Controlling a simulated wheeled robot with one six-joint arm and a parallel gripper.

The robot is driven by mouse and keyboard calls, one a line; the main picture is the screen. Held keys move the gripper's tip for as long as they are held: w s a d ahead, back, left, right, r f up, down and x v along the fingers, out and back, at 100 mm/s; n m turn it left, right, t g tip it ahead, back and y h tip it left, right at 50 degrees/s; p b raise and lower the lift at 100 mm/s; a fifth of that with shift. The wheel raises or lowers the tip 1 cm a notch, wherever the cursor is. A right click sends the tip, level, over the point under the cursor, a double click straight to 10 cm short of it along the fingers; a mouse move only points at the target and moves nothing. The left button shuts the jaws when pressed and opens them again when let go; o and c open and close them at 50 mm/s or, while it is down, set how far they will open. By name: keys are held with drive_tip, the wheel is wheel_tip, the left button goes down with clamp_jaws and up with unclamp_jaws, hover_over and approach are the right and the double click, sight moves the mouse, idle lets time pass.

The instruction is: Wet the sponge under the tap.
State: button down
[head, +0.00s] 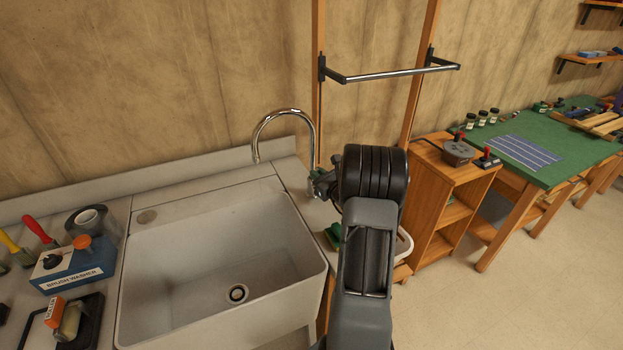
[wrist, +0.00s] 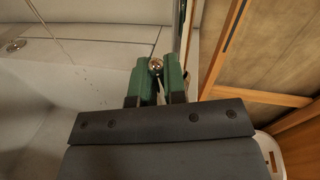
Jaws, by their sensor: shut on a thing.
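The chrome tap (head: 284,117) stands at the sink's back right corner, its arched spout over the basin. My gripper (head: 322,186) is beside the tap's foot. In the wrist view its green fingers (wrist: 157,78) are shut on the tap's small round chrome handle (wrist: 156,65). A thin pale line with specks, which looks like running water (wrist: 62,50), crosses the upper left of the wrist view. No sponge shows clearly. A small green thing (head: 332,236) right of the sink is partly hidden by my arm, and I cannot tell what it is.
The white sink (head: 215,240) is empty, with a drain in its floor. A blue brush washer box (head: 72,266) and tools crowd the counter at left. A white-rimmed container (head: 405,245) is half behind my arm. A wooden shelf unit (head: 450,200) stands at right.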

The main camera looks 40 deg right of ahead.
drive_tip(key=c, duration=1.2)
unclamp_jaws()
drive_tip(key=s+b, duration=0.2)
drive_tip(key=s, duration=1.1)
drive_tip(key=shift+s+a+r+b, duration=0.15)
drive_tip(key=shift+s+r+b, duration=0.05)
drive_tip(key=shift+s+b, duration=0.2)
